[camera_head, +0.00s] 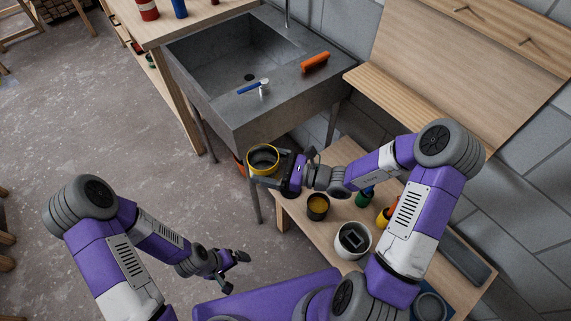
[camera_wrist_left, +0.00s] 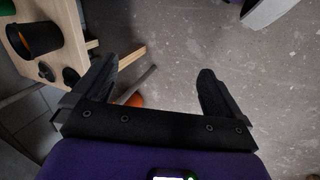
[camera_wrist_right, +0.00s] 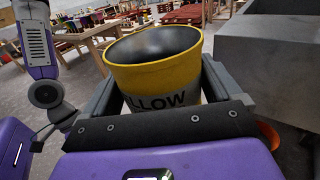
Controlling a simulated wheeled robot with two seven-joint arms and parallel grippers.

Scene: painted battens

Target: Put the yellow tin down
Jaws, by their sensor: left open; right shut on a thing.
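The yellow tin (camera_head: 263,162) is upright, open-topped and dark inside, held in the air just in front of the sink's near corner. It also shows large in the right wrist view (camera_wrist_right: 152,75), with part of a printed label, "LLOW". My right gripper (camera_head: 270,168) is shut on the tin, with one finger on either side of it. My left gripper (camera_head: 234,272) is open and empty, low over the floor at the left of the bench. Its two fingers show apart in the left wrist view (camera_wrist_left: 158,88).
A low wooden bench (camera_head: 294,212) carries a dark pot with yellow inside (camera_head: 318,206), a white bucket (camera_head: 354,240) and a green bottle (camera_head: 364,196). The grey sink (camera_head: 240,107) holds an orange brush (camera_head: 315,62) and a blue-handled brush (camera_head: 250,88).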

